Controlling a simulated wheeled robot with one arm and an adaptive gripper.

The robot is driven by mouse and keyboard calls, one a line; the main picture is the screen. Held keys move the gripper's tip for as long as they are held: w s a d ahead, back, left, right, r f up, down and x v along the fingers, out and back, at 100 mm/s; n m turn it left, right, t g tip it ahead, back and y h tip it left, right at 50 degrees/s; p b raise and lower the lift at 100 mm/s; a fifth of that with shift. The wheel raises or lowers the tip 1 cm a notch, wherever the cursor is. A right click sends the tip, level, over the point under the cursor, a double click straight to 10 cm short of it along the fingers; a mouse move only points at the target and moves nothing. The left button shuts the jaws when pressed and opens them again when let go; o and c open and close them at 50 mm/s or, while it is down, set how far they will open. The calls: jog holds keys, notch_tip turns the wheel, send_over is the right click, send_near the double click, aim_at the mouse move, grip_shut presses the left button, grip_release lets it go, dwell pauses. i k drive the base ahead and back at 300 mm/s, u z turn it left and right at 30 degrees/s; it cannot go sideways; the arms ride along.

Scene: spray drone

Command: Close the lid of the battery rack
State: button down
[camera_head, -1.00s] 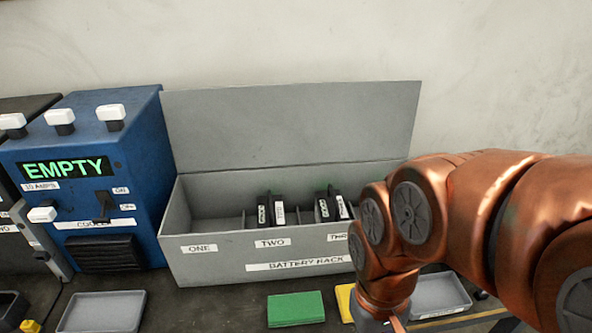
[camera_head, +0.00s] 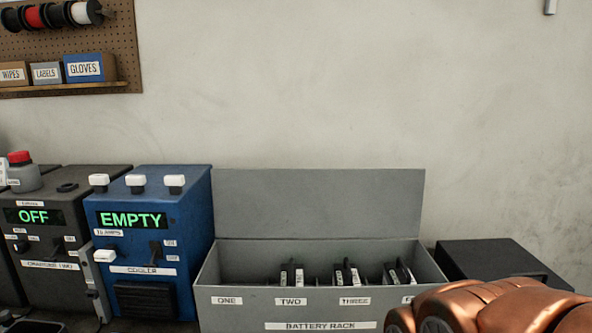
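The battery rack (camera_head: 237,310) is a grey open-topped box with labels ONE, TWO, THREE and a partly hidden one on its front. Its grey lid (camera_head: 318,203) stands raised at the back, near upright. Several dark batteries (camera_head: 292,273) stand in the rack's slots. My copper arm covers the rack's lower right front corner. My gripper is out of the frame.
A blue cooler box (camera_head: 190,236) reading EMPTY stands close to the rack's left side. Left of it is a dark charger (camera_head: 45,243) reading OFF. A black box (camera_head: 500,260) sits right of the rack. A pegboard (camera_head: 120,35) hangs at upper left. The wall above the lid is clear.

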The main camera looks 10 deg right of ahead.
aim_at(284, 204)
jog(key=u, duration=1.55)
jog(key=i, duration=0.9)
jog(key=z, duration=1.2)
